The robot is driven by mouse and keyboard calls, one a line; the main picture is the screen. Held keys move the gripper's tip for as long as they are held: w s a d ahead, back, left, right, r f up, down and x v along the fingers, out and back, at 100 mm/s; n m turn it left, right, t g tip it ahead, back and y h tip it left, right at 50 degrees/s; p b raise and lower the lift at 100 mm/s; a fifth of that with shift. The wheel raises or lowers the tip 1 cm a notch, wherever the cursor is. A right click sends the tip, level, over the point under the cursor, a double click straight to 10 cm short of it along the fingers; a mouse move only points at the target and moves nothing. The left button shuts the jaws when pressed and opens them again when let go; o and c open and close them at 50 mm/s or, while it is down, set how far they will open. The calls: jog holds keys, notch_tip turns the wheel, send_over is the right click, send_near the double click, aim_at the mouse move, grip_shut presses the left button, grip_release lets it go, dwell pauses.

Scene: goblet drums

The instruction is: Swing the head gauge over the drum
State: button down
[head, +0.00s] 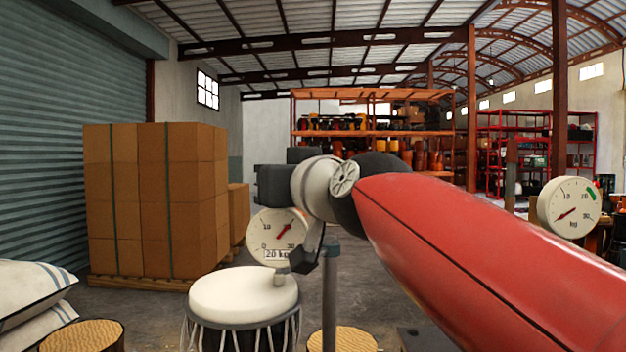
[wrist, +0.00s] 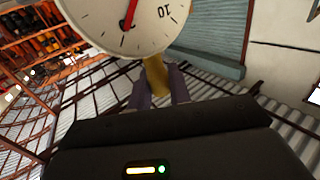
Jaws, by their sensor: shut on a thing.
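The drum (head: 244,292) has a pale round head and a dark body laced with white cords; it stands upright at the lower middle of the head view. The head gauge (head: 270,232), a white dial with a red needle and a "20 kg" label, shows just above the drum's far edge; how far it is from the head cannot be told. In the wrist view a white dial (wrist: 125,18) fills the top. My gripper (wrist: 159,86) is shut on a yellow handle (wrist: 155,72) below that dial. In the head view my gripper (head: 303,258) is right of the gauge.
A grey post (head: 330,295) stands right of the drum. A second dial (head: 568,205) is at the right. Wooden round tops (head: 82,336) and white sacks (head: 32,292) are at lower left. Stacked cartons (head: 155,195) stand behind, with open floor between.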

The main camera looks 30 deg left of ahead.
jog(key=c, duration=1.3)
grip_release()
jog(key=shift+s, duration=0.1)
jog(key=shift+c, duration=0.2)
jog(key=shift+s+d+f+b, duration=0.15)
jog(key=shift+d+b, duration=0.15)
jog(key=shift+b, duration=0.1)
jog(key=b+v, duration=0.3)
jog(key=v, duration=0.4)
